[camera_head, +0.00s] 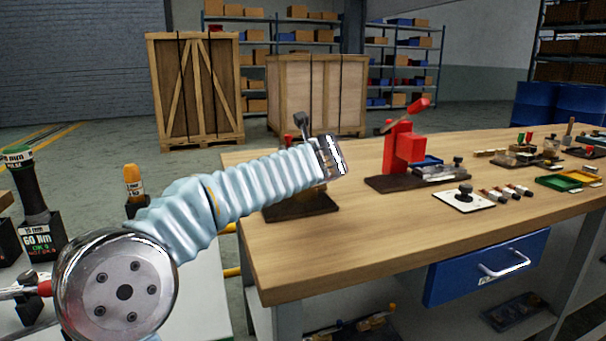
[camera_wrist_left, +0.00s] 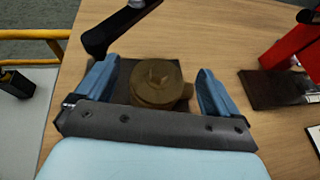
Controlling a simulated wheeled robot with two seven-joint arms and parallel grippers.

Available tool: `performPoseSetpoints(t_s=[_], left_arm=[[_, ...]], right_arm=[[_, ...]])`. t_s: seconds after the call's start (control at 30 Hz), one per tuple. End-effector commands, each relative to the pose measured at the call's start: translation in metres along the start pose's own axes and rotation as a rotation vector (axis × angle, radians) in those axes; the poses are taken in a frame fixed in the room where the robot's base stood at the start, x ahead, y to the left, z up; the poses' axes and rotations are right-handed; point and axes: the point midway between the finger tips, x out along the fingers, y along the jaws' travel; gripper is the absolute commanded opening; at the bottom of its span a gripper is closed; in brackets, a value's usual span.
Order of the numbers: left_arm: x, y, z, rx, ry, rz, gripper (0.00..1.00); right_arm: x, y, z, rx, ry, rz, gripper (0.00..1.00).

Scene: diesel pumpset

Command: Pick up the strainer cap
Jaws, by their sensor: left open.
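The strainer cap (camera_wrist_left: 157,80) is a round brass-brown piece with raised lugs on top, in the middle of the left wrist view. It sits above a dark base plate (camera_wrist_left: 122,90), and what lies under it is hidden. My left gripper (camera_wrist_left: 158,68) is open, with one blue finger on each side of the brass piece and visible gaps. Whether the fingertips reach down to its height is unclear. In the head view my left arm hides the cap and my fingers; part of the dark base plate (camera_head: 302,207) shows below it. My right gripper is not in view.
A black lever (camera_wrist_left: 118,28) rises just beyond the left finger. A red hand-press fixture (camera_head: 402,150) stands to the right on the wooden bench (camera_head: 350,240). A white plate with a black knob (camera_head: 464,196) and small parts lie farther right. The bench front is clear.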

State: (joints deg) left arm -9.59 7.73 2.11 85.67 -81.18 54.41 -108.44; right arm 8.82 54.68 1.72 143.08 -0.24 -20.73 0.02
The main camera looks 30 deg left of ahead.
Motion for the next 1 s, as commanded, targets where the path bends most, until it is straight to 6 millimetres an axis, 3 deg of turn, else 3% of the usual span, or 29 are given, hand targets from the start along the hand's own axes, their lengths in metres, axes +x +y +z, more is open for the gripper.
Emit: performPoseSetpoints(t_s=[0.13,0.4,0.87,1.0], left_arm=[[0.02,0.0,0.001,0.0,0.0,-0.001,0.96],[0.024,0.0,0.001,-0.001,-0.001,-0.001,0.96],[0.023,0.0,0.001,-0.001,-0.001,-0.001,0.26],[0.023,0.0,0.002,-0.002,-0.002,-0.002,0.25]], right_arm=[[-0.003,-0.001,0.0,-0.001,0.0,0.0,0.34],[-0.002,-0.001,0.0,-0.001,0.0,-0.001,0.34],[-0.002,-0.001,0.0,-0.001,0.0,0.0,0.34],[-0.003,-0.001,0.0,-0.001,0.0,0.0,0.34]])
